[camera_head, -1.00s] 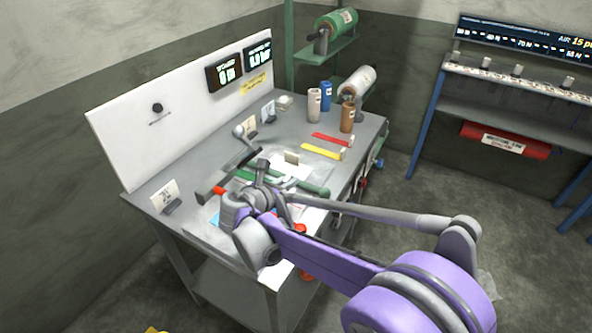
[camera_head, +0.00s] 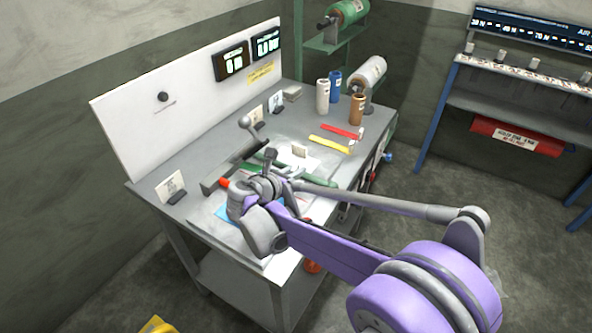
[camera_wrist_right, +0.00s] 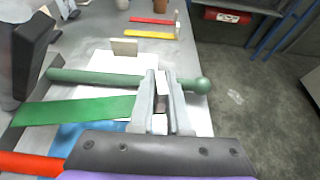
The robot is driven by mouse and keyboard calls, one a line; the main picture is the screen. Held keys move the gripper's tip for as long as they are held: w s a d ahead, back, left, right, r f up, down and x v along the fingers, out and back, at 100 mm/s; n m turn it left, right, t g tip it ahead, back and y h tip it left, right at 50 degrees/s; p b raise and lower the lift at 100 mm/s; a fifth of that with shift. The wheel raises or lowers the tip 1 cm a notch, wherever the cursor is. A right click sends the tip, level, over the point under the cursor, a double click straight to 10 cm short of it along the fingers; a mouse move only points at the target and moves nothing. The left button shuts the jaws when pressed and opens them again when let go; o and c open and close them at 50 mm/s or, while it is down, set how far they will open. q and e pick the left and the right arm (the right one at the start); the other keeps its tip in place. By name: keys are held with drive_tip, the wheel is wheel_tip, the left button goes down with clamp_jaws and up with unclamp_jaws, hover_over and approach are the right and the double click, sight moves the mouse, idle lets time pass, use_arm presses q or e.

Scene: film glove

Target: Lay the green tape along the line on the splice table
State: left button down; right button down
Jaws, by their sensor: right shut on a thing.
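The green tape (camera_wrist_right: 75,110) lies as a flat strip in the right wrist view, its right end reaching my right gripper (camera_wrist_right: 161,100). The gripper is shut, with a small pale piece between its fingers, which looks like a tab at the tape's end. In the head view my right gripper (camera_head: 268,165) is low over the near part of the grey splice table (camera_head: 215,131), and it and the arm hide most of the tape. A white sheet (camera_wrist_right: 115,65) lies beyond the tape. I cannot make out the line. My left gripper is not in view.
A green rod (camera_wrist_right: 90,78) with a ball end lies just beyond the tape, passing behind my fingers. An orange rod (camera_wrist_right: 30,163) and blue piece (camera_wrist_right: 85,135) are nearer. Yellow (camera_head: 328,144) and red (camera_head: 342,132) strips lie farther back. A lever tool (camera_head: 232,168) stands left.

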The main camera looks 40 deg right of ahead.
sight(294, 196)
drive_tip(key=shift+f+b, duration=1.7)
drive_tip(key=shift+f, duration=0.9)
drive_tip(key=shift+f+b, duration=0.3)
drive_tip(key=shift+f, duration=0.1)
drive_tip(key=shift+s+a+f+b, duration=0.1)
drive_tip(key=shift+s+f+b, duration=0.05)
drive_tip(key=shift+f+b, duration=0.15)
drive_tip(key=shift+s+a+f+b, duration=0.1)
drive_tip(key=shift+f+b, duration=0.1)
drive_tip(key=shift+f, duration=0.15)
drive_tip(key=c, duration=0.9)
unclamp_jaws()
drive_tip(key=shift+a, duration=0.1)
drive_tip(key=shift+o, duration=0.2)
drive_tip(key=shift+r, duration=0.1)
drive_tip(key=shift+a+r, duration=0.15)
drive_tip(key=shift+a, duration=0.15)
drive_tip(key=v, duration=1)
drive_tip(key=shift+s+a+r+p, duration=0.1)
drive_tip(key=shift+p, duration=0.25)
